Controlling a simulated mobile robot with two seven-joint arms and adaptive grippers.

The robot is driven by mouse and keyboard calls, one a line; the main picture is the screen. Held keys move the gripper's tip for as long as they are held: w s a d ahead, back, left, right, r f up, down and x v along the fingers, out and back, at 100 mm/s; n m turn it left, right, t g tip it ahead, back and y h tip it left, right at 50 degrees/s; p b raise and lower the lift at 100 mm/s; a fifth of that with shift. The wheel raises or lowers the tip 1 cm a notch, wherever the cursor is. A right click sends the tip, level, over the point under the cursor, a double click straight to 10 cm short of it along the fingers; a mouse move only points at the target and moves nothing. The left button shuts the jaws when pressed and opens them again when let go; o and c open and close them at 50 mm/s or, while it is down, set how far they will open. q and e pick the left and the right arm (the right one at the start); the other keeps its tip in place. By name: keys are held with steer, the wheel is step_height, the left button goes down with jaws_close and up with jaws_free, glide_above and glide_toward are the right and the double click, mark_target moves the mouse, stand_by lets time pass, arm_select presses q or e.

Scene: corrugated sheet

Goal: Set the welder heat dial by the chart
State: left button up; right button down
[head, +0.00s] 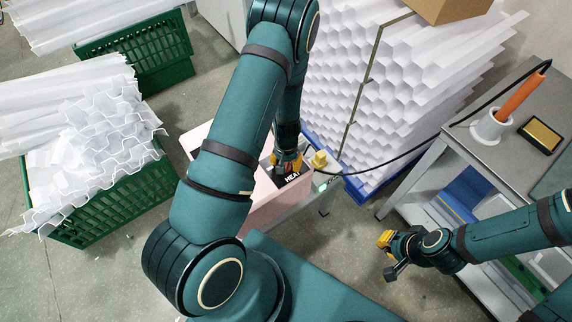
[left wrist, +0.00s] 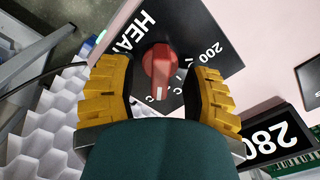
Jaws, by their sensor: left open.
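The red heat dial (left wrist: 160,68) sits on a black panel (left wrist: 205,35) with white lettering, partly "HEA", and a "200" mark. The dial's white pointer line faces the bottom of the left wrist view. My left gripper (left wrist: 163,80) is open, one yellow finger on each side of the dial; I cannot tell whether they touch it. In the head view the left gripper (head: 286,164) is over the pink welder (head: 275,212), partly hidden by my arm. A display (left wrist: 275,136) reads 280, upside down. I cannot make out a chart. My right gripper (head: 386,254) is away from the welder; its opening is unclear.
White corrugated sheets (head: 85,130) fill a green crate (head: 120,205) at left. A tall white honeycomb stack (head: 345,70) stands behind the welder. A grey bench (head: 500,155) at right holds an orange-handled tool (head: 520,95) in a white holder. A black cable runs toward the welder.

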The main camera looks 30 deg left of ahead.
arm_select(q)
steer(key=shift+f, duration=0.35)
jaws_close()
